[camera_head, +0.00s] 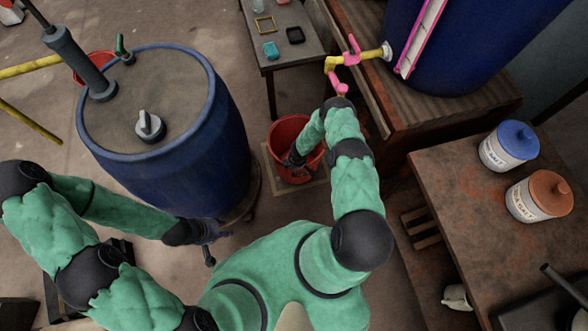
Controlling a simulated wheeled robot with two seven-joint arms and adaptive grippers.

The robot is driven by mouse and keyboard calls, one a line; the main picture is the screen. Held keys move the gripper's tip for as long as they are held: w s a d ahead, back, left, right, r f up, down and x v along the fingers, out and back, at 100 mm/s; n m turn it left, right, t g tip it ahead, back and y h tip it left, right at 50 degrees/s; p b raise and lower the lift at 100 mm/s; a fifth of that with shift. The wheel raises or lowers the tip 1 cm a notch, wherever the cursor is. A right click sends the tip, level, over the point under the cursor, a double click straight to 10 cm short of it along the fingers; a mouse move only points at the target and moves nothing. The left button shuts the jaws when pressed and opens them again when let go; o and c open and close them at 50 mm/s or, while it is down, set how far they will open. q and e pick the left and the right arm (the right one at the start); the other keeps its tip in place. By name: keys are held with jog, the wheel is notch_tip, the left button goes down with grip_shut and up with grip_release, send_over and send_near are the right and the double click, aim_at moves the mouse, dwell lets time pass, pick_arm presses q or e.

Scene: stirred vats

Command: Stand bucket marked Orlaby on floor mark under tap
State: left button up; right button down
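A red bucket (279,134) stands upright at centre, inside or over a pale square floor mark (312,190) below the tap (340,63). No writing on it is readable. The tap is yellow with pink handles and sticks out from a blue vat. My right gripper (293,160) is down at the bucket, partly against its dark inside; its fingers are too small and dark to tell their grip. My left gripper (214,240) is near the floor by the big blue drum, fingers apart and empty. A second red bucket (91,68) is partly hidden behind that drum.
The blue drum (190,150) with a grey lid and stirrer stands left. The blue vat (455,45) sits on a wooden stand (430,110). A small table (290,60) is behind. Labelled tubs (510,147) stand on a brown table (450,200) at right.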

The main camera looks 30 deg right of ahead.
jog(key=shift+f, duration=0.55)
jog(key=shift+r, duration=0.15)
jog(key=c, duration=1.4)
grip_release()
jog(key=shift+f, duration=0.2)
jog(key=shift+o, duration=0.2)
